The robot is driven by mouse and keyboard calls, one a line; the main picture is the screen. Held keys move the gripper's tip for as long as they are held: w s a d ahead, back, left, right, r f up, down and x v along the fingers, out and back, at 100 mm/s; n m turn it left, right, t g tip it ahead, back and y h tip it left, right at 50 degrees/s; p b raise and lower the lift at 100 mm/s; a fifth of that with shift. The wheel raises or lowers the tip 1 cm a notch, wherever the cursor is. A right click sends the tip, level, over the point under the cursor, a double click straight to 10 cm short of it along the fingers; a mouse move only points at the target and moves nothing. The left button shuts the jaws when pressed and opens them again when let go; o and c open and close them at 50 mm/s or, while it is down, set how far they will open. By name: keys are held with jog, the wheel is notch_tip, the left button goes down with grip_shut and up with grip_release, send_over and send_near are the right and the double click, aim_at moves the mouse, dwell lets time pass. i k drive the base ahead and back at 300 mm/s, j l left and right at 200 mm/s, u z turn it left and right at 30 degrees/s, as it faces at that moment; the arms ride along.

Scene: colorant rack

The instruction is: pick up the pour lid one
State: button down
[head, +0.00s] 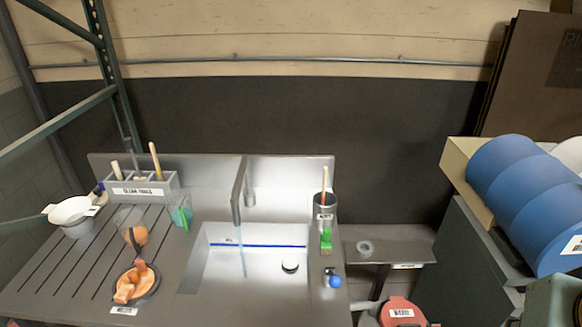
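No label in view reads "pour lid", so I cannot be sure which thing it is. An orange, irregular piece with a dark round rim (135,285) lies on the left drainboard, near its front edge, and looks most like a lid with a spout. Behind it, a clear container with an orange, rounded thing (136,236) stands on the drainboard. A small pale ring (365,248) lies on the side shelf right of the sink. My gripper is not in view.
The metal sink (215,270) has a tall faucet (237,195). A white bowl (70,212), a grey tool holder (140,190) and a cup with green (182,214) stand at left. A metal cup (325,208) and green bottle (326,240) stand right. Blue drums (530,200) are far right.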

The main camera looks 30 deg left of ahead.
aim_at(136, 283)
jog(key=k+u, duration=0.15)
jog(key=u, duration=2.2)
jog(key=k+l+z, duration=0.15)
jog(key=z, duration=0.3)
jog(key=k+l+z, duration=0.2)
jog(key=z, duration=0.25)
